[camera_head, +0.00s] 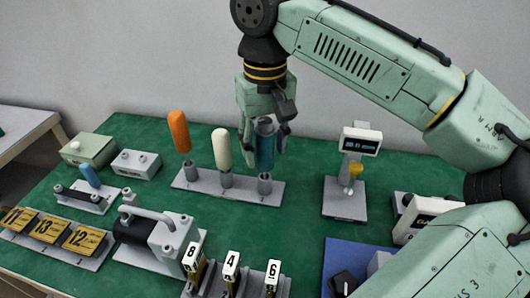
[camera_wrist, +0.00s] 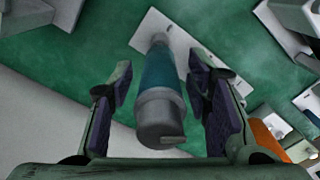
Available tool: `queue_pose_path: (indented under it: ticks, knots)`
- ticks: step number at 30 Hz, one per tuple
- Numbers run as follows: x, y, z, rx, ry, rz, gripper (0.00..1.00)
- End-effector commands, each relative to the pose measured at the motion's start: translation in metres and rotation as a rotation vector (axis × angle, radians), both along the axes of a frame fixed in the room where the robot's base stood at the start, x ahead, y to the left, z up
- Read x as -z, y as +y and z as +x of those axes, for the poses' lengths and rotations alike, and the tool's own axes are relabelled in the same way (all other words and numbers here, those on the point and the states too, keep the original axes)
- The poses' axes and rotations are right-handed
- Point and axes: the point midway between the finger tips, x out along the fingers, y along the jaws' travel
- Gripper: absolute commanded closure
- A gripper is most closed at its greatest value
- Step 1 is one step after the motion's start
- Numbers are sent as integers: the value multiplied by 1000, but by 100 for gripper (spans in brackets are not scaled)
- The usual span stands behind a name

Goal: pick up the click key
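A teal-handled tool (camera_head: 265,148) with a grey cylindrical top stands upright at the right end of a grey three-place rack (camera_head: 229,184). I take it for the click key, though no label shows. In the wrist view the tool (camera_wrist: 162,75) lies between the two finger pads, its grey end towards the camera. My gripper (camera_head: 266,122) is around its upper part from above, and it also shows in the wrist view (camera_wrist: 163,108). The fingers are open, with a gap on each side of the tool. An orange-handled tool (camera_head: 179,131) and a cream-handled tool (camera_head: 222,148) stand in the other places.
A stand with a display (camera_head: 360,141) is right of the rack. In front are a grey pump (camera_head: 155,235), numbered yellow plates (camera_head: 47,229) and numbered white tags (camera_head: 231,264). A blue mat (camera_head: 340,262) lies at front right. Green table is clear between rack and display stand.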

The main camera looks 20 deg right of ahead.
Motion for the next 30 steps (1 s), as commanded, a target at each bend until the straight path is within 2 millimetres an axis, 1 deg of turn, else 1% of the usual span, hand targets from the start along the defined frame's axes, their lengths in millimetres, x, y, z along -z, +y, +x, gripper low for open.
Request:
queue_pose_path:
  ticks: [1,2,18,19,26,30]
  knots:
    - [0,0,0,0,0,0,61]
    - [0,0,0,0,0,0,63]
    - [0,0,0,0,0,0,99]
    - [0,0,0,0,0,0,100]
    - [0,0,0,0,0,0,100]
    - [-7,0,0,-1,-1,1,100]
